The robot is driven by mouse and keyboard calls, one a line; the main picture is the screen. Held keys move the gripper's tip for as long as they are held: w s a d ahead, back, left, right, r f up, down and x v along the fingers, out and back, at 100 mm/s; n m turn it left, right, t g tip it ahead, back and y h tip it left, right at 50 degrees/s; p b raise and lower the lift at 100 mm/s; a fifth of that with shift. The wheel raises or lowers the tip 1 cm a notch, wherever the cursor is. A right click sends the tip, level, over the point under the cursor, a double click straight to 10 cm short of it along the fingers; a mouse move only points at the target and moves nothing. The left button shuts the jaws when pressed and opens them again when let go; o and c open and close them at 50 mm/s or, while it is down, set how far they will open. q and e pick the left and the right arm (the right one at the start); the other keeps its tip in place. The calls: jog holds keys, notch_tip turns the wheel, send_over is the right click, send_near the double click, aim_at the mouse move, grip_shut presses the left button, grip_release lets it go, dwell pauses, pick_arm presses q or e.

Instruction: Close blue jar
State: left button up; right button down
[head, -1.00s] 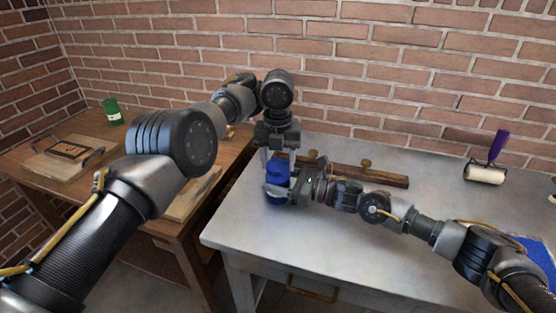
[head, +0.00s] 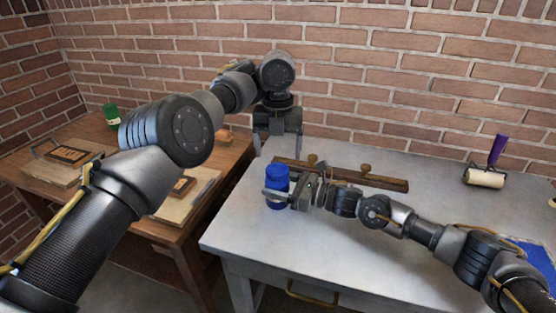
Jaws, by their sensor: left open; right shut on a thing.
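The blue jar (head: 276,188) stands upright near the left edge of the grey metal table, with a blue lid (head: 277,171) on its top. I cannot tell how tightly the lid sits. My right gripper (head: 276,195) comes in from the right and is shut around the body of the jar. My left gripper (head: 277,150) points down, open and empty, above and behind the jar, apart from the lid.
A wooden bar with brass knobs (head: 386,181) lies behind the jar. A roller with a purple handle (head: 485,177) is at the right, and a blue slab (head: 540,255) at the right edge. A wooden table with a green jar (head: 111,116) stands at the left. The front middle of the metal table is clear.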

pick_arm(q)
jog(key=shift+r, duration=1.05)
pick_arm(e)
jog(key=shift+c, duration=1.5)
grip_release()
jog(key=shift+d, duration=0.1)
pick_arm(q)
notch_tip(320, 180, down, 2)
jog(key=shift+f+b, duration=0.1)
jog(key=shift+b, duration=0.95)
pick_arm(e)
jog(key=v, duration=0.9)
jog(key=shift+d+f, duration=0.15)
jog(key=shift+s+d, duration=0.3)
jog(key=shift+d, duration=0.35)
